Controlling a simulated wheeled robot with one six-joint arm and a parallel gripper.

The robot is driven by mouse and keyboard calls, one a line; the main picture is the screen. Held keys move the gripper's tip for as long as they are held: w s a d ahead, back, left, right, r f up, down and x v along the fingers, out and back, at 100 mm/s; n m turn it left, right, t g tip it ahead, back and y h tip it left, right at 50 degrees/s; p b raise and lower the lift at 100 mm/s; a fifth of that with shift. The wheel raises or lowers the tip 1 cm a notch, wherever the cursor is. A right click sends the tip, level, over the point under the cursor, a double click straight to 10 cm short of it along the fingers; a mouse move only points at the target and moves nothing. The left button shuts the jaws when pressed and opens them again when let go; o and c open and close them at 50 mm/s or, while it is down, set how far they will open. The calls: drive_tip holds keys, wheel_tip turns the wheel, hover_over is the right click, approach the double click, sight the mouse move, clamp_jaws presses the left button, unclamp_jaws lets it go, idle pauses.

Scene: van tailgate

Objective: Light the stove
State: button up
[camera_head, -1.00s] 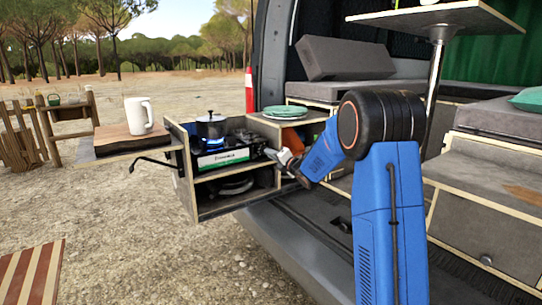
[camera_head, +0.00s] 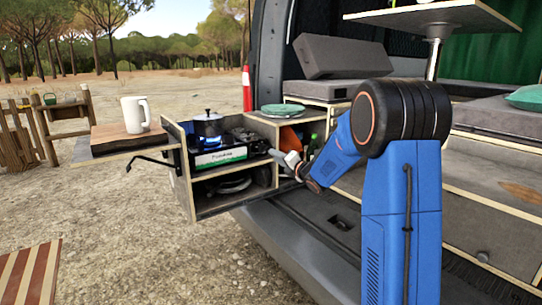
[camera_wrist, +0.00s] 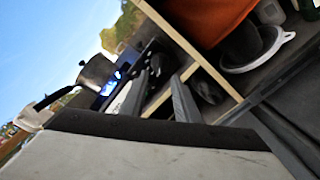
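In the wrist view the pot (camera_wrist: 96,70) and the blue flame (camera_wrist: 110,84) show tilted. My gripper (camera_head: 274,155) is just right of the stove's front, apart from its knobs. In the wrist view my gripper's two dark fingers (camera_wrist: 160,98) stand apart with nothing between them. The stove's right burner shows no flame.
A white mug (camera_head: 135,114) stands on a side board (camera_head: 110,146) left of the box. A green plate (camera_head: 283,110) lies on the box's right top. An orange item (camera_head: 290,138) sits in the right compartment. Bare ground lies in front.

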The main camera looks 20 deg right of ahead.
drive_tip(key=v, duration=1.1)
idle(2.3)
